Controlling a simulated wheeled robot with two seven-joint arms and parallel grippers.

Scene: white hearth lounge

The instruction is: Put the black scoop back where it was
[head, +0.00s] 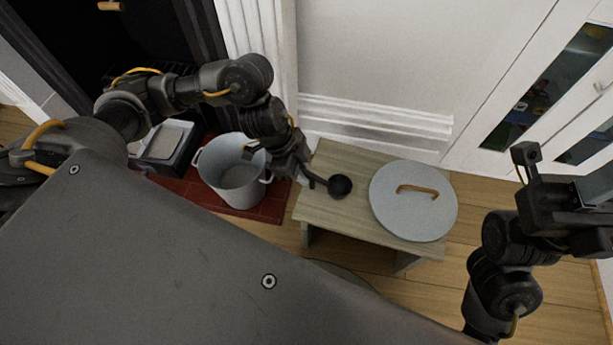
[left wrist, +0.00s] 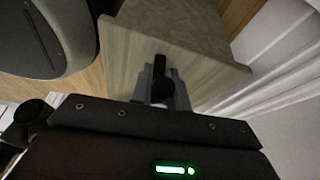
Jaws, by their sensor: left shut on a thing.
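The black scoop (head: 340,186) has a round dark bowl, which shows over the left part of the wooden bench (head: 335,155). I cannot tell whether the bowl touches the bench top. My left gripper (head: 307,176) is shut on the scoop's handle, just left of the bowl. In the left wrist view the dark scoop (left wrist: 160,68) sticks out between the grey fingers (left wrist: 161,88), with the bench top (left wrist: 185,28) beyond it. My right gripper (head: 527,165) is at the right, away from the bench; its finger gap is unclear.
A grey-white pot (head: 238,178), open at the top, stands on red tiles (head: 262,212) left of the bench. Its round lid (head: 430,222) with a tan handle lies on the bench's right part. A dark box (head: 168,146) stands left of the pot. The wall is behind the bench.

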